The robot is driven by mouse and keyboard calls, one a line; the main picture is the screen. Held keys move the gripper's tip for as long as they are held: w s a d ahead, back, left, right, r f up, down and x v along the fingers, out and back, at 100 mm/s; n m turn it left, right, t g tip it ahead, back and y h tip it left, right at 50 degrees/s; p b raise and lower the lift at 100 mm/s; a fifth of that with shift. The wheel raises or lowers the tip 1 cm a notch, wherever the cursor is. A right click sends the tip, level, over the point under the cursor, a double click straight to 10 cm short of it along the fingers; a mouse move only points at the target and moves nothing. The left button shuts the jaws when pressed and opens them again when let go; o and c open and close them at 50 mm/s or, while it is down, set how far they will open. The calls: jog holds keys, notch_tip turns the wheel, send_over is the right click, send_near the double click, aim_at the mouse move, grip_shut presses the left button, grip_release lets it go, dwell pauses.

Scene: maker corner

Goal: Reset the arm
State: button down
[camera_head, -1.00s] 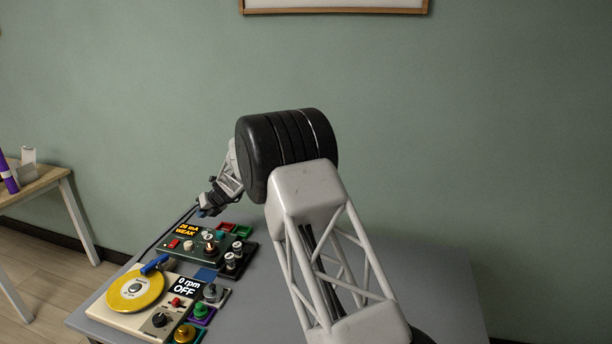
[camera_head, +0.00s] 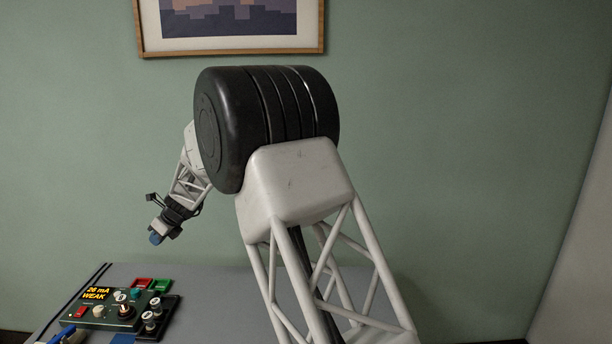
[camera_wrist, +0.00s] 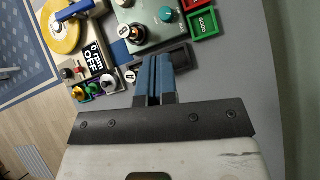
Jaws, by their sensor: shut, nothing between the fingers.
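My arm rises in the middle of the head view and bends down to the left. My gripper (camera_head: 155,238) hangs above the left part of the grey table (camera_head: 215,300), clear of everything on it. In the wrist view its two blue fingers (camera_wrist: 153,78) are together with nothing between them. They point toward the devices on the table below. No object is held.
A dark green device (camera_head: 112,313) with a "26 mA WEAK" display stands at left, beside a red tray (camera_head: 141,283), a green tray (camera_head: 160,285) and a black tray holding knobs. The wrist view shows a yellow disc (camera_wrist: 62,38) and a "0 rpm OFF" display (camera_wrist: 97,60).

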jog(key=s+d+r+n+t+h, duration=0.1)
jog(key=s+d+r+n, duration=0.35)
jog(key=d, duration=0.85)
jog(key=s+d+r+n+h, duration=0.15)
jog(key=s+d+r, duration=0.5)
jog(key=d, duration=0.65)
jog(key=s+d+r+n+t+h, duration=0.1)
jog(key=s+d+r+n, duration=0.4)
jog(key=d, duration=0.9)
jog(key=s+d+f+n+h, duration=0.1)
jog(key=s+d+n, duration=0.2)
jog(key=s+d, duration=0.5)
jog(key=s+d+f+n+h, duration=0.2)
jog(key=s+d, duration=0.6)
jog(key=s, duration=0.6)
jog(key=s+d+f+n+h, duration=0.1)
jog(key=s+d+n, duration=0.3)
jog(key=s+d, duration=0.5)
jog(key=s, duration=0.3)
jog(key=shift+f+n+t+h, duration=0.25)
jog(key=shift+n+t+h, duration=0.05)
jog(key=shift+h, duration=0.05)
